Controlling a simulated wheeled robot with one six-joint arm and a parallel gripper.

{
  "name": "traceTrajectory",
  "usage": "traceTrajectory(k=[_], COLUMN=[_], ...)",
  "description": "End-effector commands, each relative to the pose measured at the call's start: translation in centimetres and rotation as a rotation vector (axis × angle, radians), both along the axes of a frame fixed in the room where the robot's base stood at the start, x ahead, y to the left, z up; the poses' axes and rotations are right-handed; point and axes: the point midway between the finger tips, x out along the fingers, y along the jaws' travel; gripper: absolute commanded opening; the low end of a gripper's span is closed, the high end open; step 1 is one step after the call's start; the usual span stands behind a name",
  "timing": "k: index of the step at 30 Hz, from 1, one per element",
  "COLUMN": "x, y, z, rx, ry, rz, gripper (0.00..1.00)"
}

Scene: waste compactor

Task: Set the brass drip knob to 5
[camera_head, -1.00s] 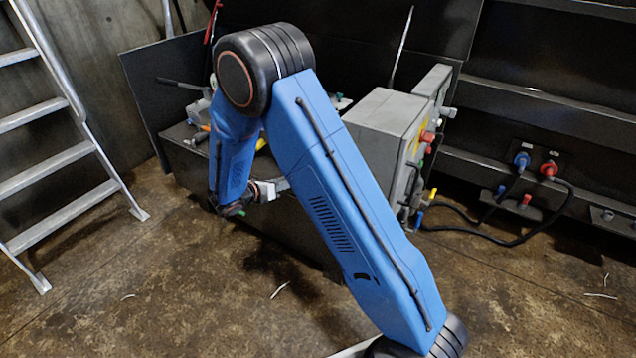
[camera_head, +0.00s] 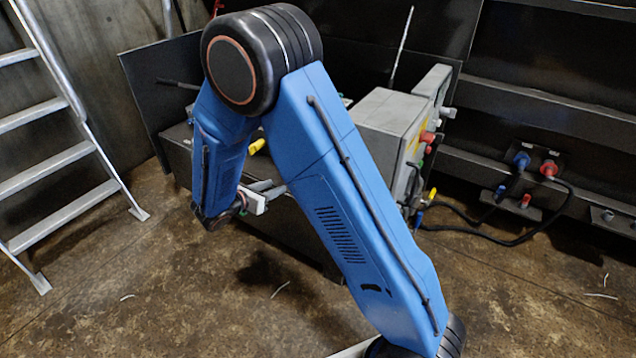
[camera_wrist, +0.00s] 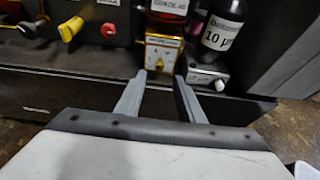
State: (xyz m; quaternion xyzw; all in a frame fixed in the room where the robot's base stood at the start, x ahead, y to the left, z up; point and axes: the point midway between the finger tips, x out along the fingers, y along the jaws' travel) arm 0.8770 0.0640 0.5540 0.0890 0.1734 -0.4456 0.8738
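In the wrist view, a small brass-coloured unit (camera_wrist: 163,52) with a pale round dial on its front sits at the front of a dark bench, below a reservoir with a partly cut-off label (camera_wrist: 168,7). The dial's markings and setting are too small to read. My gripper (camera_wrist: 161,78) points at this unit from the front, with its two grey fingers apart and a gap between them. The fingertips appear just below and in front of the unit; I cannot tell whether they touch it. In the head view, my gripper is partly hidden by my arm, and the brass unit is not visible.
A bottle marked "10 µ" (camera_wrist: 222,32) and a grey box with a knob (camera_wrist: 207,77) stand close on the right. A yellow knob (camera_wrist: 72,28) and a red knob (camera_wrist: 108,30) are on the left.

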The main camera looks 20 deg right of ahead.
Motion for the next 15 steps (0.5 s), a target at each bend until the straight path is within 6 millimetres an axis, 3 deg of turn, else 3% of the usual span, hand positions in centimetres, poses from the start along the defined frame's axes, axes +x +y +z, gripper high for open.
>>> traceTrajectory(k=[15], x=[-4.3], y=[6.0], z=[3.1], rx=[0.000], ry=[0.000], rz=[0.003], gripper=[0.35])
